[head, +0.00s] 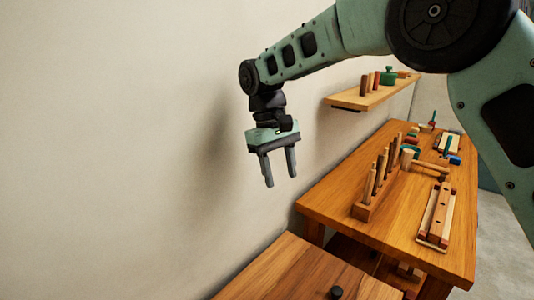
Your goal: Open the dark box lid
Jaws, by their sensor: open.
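My gripper (280,180) hangs in the air in front of the pale wall, fingers pointing down. It is open, with nothing between its two grey fingers. Below it, at the bottom edge, is a flat brown wooden top (285,268) with a small black knob (336,292). This top is darker than the bench and may be the box lid; the frame cuts it off. It looks flat, and no gap under it can be made out. My gripper is well above it and touches nothing.
A wooden workbench (330,205) stands right of the brown top. It bears a peg rack (364,211), a mallet (430,168), a wooden clamp-like piece (435,218) and several small tools. A wall shelf (350,99) with small items is behind. The wall (100,150) fills the left.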

